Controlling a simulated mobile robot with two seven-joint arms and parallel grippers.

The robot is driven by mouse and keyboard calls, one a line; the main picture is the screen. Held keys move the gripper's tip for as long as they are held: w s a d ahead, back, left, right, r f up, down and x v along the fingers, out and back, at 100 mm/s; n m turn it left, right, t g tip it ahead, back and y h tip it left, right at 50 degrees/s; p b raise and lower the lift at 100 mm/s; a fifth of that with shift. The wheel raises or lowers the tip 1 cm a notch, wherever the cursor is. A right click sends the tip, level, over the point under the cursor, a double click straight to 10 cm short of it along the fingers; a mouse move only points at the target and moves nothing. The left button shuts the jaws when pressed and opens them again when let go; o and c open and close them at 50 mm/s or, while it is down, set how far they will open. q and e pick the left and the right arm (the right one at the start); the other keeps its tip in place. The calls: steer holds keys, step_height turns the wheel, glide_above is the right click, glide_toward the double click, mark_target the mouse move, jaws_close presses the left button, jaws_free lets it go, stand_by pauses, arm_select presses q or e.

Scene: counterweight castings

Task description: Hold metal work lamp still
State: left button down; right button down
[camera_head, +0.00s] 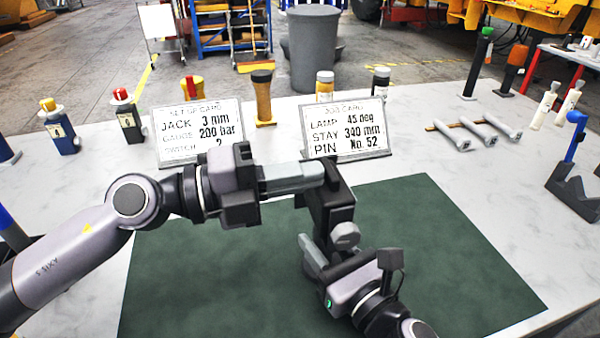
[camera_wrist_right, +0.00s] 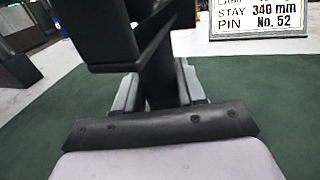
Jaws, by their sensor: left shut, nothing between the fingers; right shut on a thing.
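The metal work lamp (camera_head: 330,207) is a dark, boxy thing above the green mat, and its lower part is partly hidden by my right gripper. In the right wrist view the black lamp post (camera_wrist_right: 158,85) stands between grey fingers under a wider black part. My right gripper (camera_head: 328,243) is shut on the lamp from the front; it also shows in the right wrist view (camera_wrist_right: 158,95). My left gripper (camera_head: 318,172) is shut and empty, its fingertips at the lamp's top. I cannot tell whether they touch it. The job card (camera_head: 345,130) behind reads LAMP 45 deg.
The green mat (camera_head: 450,250) is otherwise clear. A second card (camera_head: 200,132) stands at the back left. Several bottle-like items line the back edge, including a brown one (camera_head: 263,97). Grey cylinders (camera_head: 490,130) lie at the right, near a blue-handled tool (camera_head: 575,150).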

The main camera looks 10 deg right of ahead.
mark_target(332, 168)
arm_select(q)
steer(key=shift+d+r+y, duration=0.3)
steer(key=shift+y, duration=0.4)
steer(key=y, duration=0.1)
steer(key=d+y, duration=0.1)
steer(key=shift+d+r+y, duration=0.2)
steer(key=shift+r+y, duration=0.15)
steer(key=shift+y, duration=0.05)
steer(key=y, duration=0.1)
steer(key=d+y, duration=0.1)
steer(key=y, duration=0.1)
steer(key=shift+d, duration=0.5)
steer(key=shift+w+d, duration=0.1)
steer(key=shift+d, duration=0.05)
steer(key=d+r+v, duration=0.1)
steer(key=v, duration=1.3)
steer(key=shift+d+r, duration=0.15)
steer(key=shift+r, duration=0.2)
